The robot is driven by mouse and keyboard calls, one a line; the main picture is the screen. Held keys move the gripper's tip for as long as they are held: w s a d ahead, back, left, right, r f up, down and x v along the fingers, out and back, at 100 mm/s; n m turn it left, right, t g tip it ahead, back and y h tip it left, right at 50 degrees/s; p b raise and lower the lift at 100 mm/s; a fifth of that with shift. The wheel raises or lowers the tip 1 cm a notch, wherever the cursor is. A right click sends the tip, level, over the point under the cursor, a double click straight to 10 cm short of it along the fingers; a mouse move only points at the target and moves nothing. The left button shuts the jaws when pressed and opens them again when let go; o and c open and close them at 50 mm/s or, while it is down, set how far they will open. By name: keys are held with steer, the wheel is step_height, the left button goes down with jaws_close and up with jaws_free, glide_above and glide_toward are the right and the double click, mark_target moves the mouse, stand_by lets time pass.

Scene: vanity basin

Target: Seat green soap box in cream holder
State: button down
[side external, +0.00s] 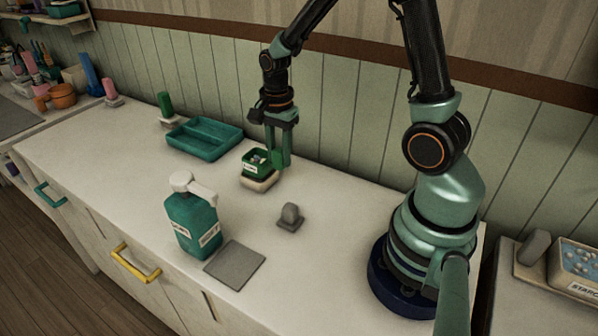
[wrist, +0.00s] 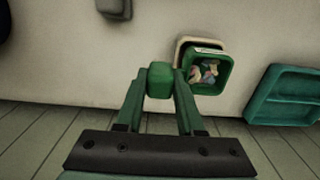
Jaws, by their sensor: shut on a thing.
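The green soap box (side external: 254,161) is open-topped, with a white label and small pale and coloured pieces inside. It is upright over the cream holder (side external: 261,184), whose pale front edge shows below it. In the wrist view, the soap box (wrist: 209,75) covers most of the holder (wrist: 182,45), whose rim shows at its upper left. My gripper (side external: 279,163) is shut on a green block beside the box, which looks like its grip. The block also shows between my fingertips in the wrist view (wrist: 160,81). Whether the box touches the holder's floor is hidden.
A teal divided tray (side external: 205,138) lies behind left of the holder. A teal pump bottle (side external: 192,222) and a grey mat (side external: 235,265) are toward the front. A grey knob-like piece (side external: 291,216) stands right of the holder. The wall is close behind.

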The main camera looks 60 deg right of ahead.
mark_target(281, 164)
steer(key=shift+f, duration=1.5)
stand_by(0.3)
steer(key=c, duration=0.8)
jaws_free()
steer(key=shift+o, duration=0.2)
steer(key=shift+s, duration=0.2)
steer(key=shift+r, duration=0.15)
steer(key=shift+w+r, duration=0.15)
steer(key=shift+r, duration=0.2)
steer(key=shift+r, duration=0.35)
steer(key=shift+w+r, duration=0.1)
steer(key=shift+r, duration=0.25)
steer(key=shift+w+r, duration=0.1)
steer(key=shift+r, duration=0.2)
